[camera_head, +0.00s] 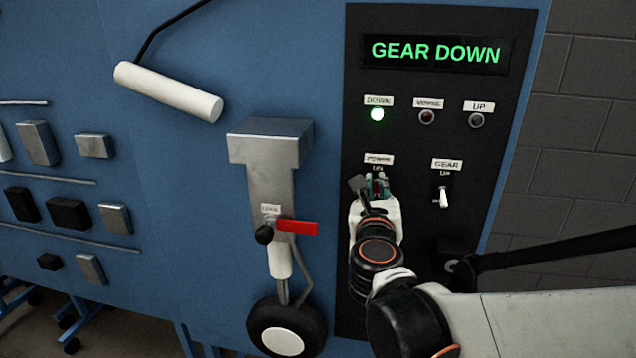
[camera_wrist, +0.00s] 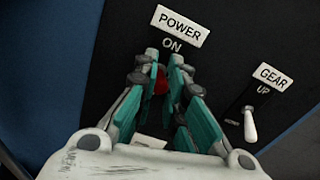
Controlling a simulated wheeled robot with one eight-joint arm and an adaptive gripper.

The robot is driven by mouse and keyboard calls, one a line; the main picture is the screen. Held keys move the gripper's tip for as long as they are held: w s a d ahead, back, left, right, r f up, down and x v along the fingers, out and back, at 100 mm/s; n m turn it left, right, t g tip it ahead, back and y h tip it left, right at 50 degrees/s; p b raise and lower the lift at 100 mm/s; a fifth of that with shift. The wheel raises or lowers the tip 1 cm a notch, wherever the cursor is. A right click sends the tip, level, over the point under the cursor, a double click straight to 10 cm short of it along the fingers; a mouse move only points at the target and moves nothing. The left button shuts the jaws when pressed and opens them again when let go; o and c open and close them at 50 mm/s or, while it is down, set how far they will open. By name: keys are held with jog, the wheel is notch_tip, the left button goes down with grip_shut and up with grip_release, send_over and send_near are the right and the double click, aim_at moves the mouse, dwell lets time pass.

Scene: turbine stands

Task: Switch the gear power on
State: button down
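The POWER label (camera_wrist: 180,24) with ON under it sits on the black panel (camera_head: 400,135). Below it, a small red part (camera_wrist: 161,80) of the power switch shows between my fingers; the rest of the switch is hidden. My gripper (camera_wrist: 164,66) is open around this red part, with teal pads on both sides; contact cannot be told. In the head view my gripper (camera_head: 377,186) is at the panel just under the power label (camera_head: 379,159), which is partly hard to read. Which way the power switch stands cannot be told.
The white GEAR toggle (camera_head: 443,198) is close on the right, also in the wrist view (camera_wrist: 250,125). A landing-gear model with a red lever (camera_head: 298,227) stands left.

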jog(key=r+g+p, duration=0.1)
jog(key=p, duration=0.2)
jog(key=shift+r, duration=0.1)
jog(key=g+p, duration=0.2)
jog(key=p, duration=0.1)
jog(key=shift+w+r+y, duration=0.15)
jog(key=shift+r+y, duration=0.1)
jog(key=shift+y, duration=0.05)
jog(key=shift+w+g+p, duration=0.1)
jog(key=shift+g+p, duration=0.3)
jog(key=shift+p, duration=0.2)
jog(key=shift+f, duration=0.1)
jog(key=c, duration=1.7)
grip_release()
jog(key=shift+o, duration=0.2)
